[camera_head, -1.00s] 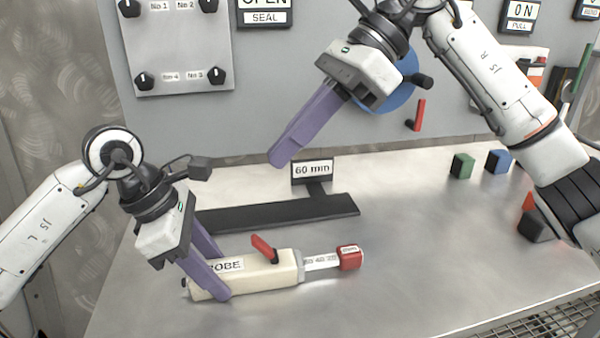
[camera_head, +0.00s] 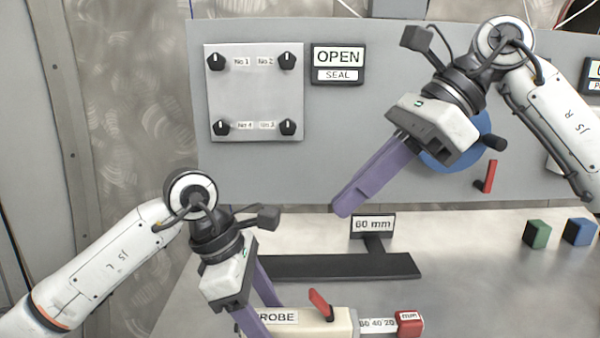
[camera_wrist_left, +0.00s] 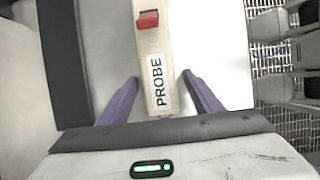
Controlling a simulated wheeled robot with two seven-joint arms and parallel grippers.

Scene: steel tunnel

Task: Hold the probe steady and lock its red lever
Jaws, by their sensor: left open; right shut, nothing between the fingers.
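The cream probe (camera_head: 335,321) lies on the steel table at the bottom of the head view, with a red lever (camera_head: 321,302) tilted up on its top and a scaled rod ending in a red block (camera_head: 410,323). In the left wrist view the probe (camera_wrist_left: 152,50) runs between my two fingers, with its red lever (camera_wrist_left: 148,19) farther along. My left gripper (camera_head: 278,318) is open around the probe's labelled end, with gaps on both sides. My right gripper (camera_head: 342,209) is shut and empty, above the table in front of the wall panel.
A black stand (camera_head: 345,266) with a "60 mm" sign (camera_head: 373,225) lies behind the probe. Green (camera_head: 537,234) and blue (camera_head: 580,232) cubes sit at the right. A panel with several knobs (camera_head: 255,92) and a blue disc (camera_head: 455,150) is on the wall.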

